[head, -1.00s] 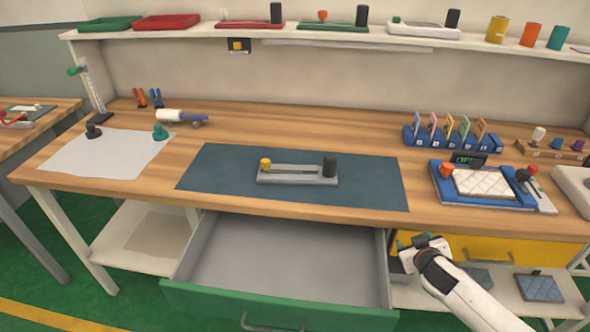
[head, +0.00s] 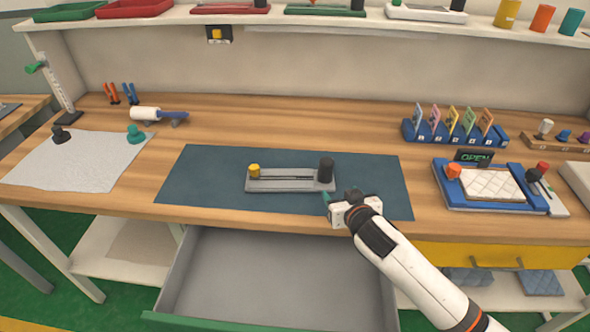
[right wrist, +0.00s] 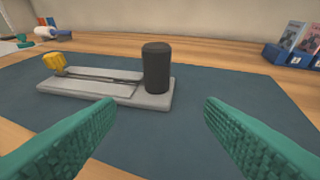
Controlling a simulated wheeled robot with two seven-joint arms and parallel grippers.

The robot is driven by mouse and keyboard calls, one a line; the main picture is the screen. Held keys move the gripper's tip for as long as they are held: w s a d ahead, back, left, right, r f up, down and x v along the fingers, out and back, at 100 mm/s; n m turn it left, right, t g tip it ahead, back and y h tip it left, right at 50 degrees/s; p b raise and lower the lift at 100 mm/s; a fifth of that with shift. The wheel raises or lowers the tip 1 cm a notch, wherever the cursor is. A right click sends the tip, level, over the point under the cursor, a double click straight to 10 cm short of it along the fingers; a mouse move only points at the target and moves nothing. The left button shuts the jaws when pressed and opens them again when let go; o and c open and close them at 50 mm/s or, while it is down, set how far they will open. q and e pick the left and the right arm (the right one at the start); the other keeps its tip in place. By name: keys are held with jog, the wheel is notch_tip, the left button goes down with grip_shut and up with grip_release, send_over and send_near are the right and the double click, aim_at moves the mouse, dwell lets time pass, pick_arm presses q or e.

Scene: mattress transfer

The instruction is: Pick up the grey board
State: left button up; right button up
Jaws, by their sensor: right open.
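The grey board (head: 290,186) lies flat on a dark blue mat (head: 205,180) in the middle of the bench. It carries a yellow knob (head: 254,170) at its left end and a black cylinder (head: 326,170) at its right end. My right gripper (head: 328,199) is just in front of the board's right end, above the mat's near part. In the right wrist view its green fingers (right wrist: 158,130) are wide apart and empty, with the board (right wrist: 110,92) beyond them and apart from them. The black cylinder (right wrist: 156,68) stands upright between the finger directions. My left gripper is not in view.
An open drawer (head: 275,275) sticks out below the bench front. A blue tray with a white quilted pad (head: 490,184) and a card rack (head: 455,132) are on the right. A white sheet (head: 75,165) and a white roller (head: 146,114) are on the left.

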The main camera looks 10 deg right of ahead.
aim_at(328, 177)
jog(key=x, duration=0.5)
jog(key=shift+w+r+p, duration=0.1)
jog(key=shift+w+p, duration=0.05)
jog(key=shift+p, duration=0.15)
jog(key=shift+w+f, duration=0.2)
jog(key=shift+w, duration=0.1)
jog(key=shift+w+a, duration=0.1)
jog(key=shift+w, duration=0.2)
jog(key=x, duration=0.2)
jog(key=p+x, duration=0.1)
jog(key=x, duration=0.1)
jog(key=shift+w+a+r, duration=0.1)
jog(key=shift+a+r, duration=0.05)
jog(key=shift+r, duration=0.15)
jog(key=shift+w+f, duration=0.15)
jog(key=shift+w, duration=0.15)
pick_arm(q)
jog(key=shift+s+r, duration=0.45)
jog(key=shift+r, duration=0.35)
